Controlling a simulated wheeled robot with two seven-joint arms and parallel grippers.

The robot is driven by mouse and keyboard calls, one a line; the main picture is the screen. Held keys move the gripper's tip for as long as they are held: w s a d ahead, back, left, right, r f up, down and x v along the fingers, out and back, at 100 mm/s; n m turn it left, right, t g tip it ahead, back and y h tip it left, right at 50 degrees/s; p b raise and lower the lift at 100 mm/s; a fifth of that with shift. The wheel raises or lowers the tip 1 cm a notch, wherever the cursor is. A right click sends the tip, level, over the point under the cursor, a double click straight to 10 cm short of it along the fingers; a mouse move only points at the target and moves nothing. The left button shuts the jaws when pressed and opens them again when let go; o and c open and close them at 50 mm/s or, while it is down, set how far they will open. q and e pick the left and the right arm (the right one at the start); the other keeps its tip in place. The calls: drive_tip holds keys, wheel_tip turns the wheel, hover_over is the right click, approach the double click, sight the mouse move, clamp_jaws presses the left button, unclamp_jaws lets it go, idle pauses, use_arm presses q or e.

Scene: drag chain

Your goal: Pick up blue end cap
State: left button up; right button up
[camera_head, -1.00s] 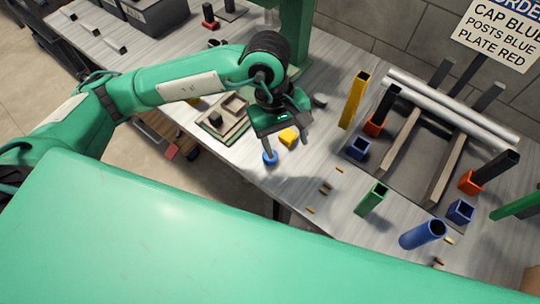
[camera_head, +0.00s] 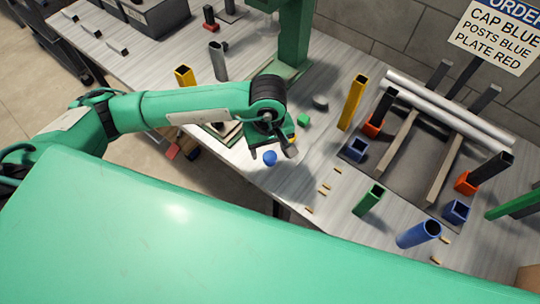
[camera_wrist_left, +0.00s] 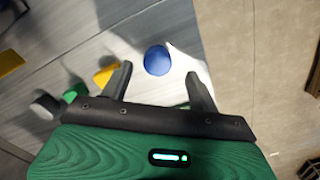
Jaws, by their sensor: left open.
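The blue end cap (camera_head: 270,158) is a small round blue piece on the near part of the light wooden table. It also shows in the left wrist view (camera_wrist_left: 157,60) as a blue disc. My left gripper (camera_head: 272,154) is open just above the cap. In the left wrist view, the open fingers (camera_wrist_left: 160,72) stand on either side of the cap, which appears at about their tips with clear space to both. Any contact or exact height is hard to tell. My right gripper is not seen.
A yellow piece (camera_wrist_left: 105,75) and a green piece (camera_wrist_left: 75,92) lie beside the left finger. A wooden fixture is partly hidden under my arm. Upright yellow (camera_head: 352,103), green (camera_head: 369,200) and blue (camera_head: 419,234) tubes stand to the right.

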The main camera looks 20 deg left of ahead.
sight(270, 156)
use_arm(q)
wheel_tip(270, 156, down, 3)
drive_tip(key=shift+d+f+p, duration=0.15)
drive_tip(key=shift+f+p, duration=0.05)
drive_tip(key=shift+p, duration=0.3)
drive_tip(key=shift+f, duration=0.3)
drive_tip(key=c, duration=1.1)
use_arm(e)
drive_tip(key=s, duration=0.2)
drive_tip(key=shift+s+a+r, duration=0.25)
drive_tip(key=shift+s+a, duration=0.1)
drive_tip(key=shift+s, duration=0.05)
use_arm(q)
drive_tip(key=shift+o, duration=0.2)
